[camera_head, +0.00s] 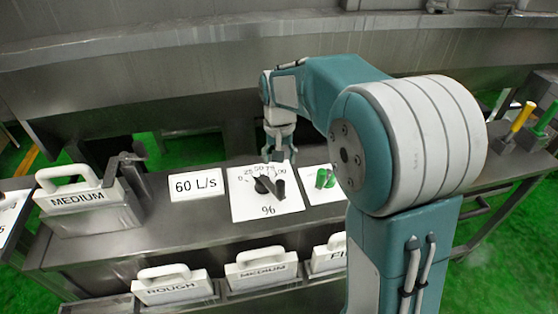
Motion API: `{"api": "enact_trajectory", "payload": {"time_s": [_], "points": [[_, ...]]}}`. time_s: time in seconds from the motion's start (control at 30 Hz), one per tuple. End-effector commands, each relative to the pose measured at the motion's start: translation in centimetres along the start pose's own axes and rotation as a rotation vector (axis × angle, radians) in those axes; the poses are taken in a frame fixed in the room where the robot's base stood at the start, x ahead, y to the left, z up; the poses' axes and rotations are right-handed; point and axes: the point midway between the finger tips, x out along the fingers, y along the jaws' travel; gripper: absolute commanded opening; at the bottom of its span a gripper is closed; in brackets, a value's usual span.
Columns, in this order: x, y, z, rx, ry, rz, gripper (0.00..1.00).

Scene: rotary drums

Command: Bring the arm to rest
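My arm rises from the bottom right of the head view, bends at a large teal and white joint and reaches forward to the left. My gripper (279,152) points down just above and behind a black dial knob (268,187) on a white percent-scale card (250,205). The fingers look small and dark. I cannot tell whether they are open or shut, or whether they touch the knob. Nothing is clearly seen held in them.
A grey metal bench (130,243) bears a white MEDIUM block (85,200) in a holder and a 60 L/s sign (196,184). A green knob (325,178) is right of the dial. Handled ROUGH (173,287) and MEDIUM (262,268) blocks sit in front. Yellow (523,115) and green levers stand right.

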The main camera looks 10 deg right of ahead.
Motion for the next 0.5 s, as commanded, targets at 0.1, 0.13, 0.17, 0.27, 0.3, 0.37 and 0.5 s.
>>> {"api": "enact_trajectory", "payload": {"time_s": [0.1, 0.13, 0.17, 0.27, 0.3, 0.37, 0.5], "points": [[0.0, 0.0, 0.0, 0.0, 0.0, 0.0, 0.72], [0.0, 0.0, 0.0, 0.0, 0.0, 0.0, 0.72], [0.0, 0.0, 0.0, 0.0, 0.0, 0.0, 0.72], [0.0, 0.0, 0.0, 0.0, 0.001, 0.0, 0.72], [-0.2, 0.1, 0.1, -0.001, 0.004, -0.001, 0.72], [-0.6, 0.2, 0.5, -0.003, 0.013, -0.003, 0.72], [-2.4, 0.9, 2.1, -0.017, 0.051, -0.013, 0.72]]}}
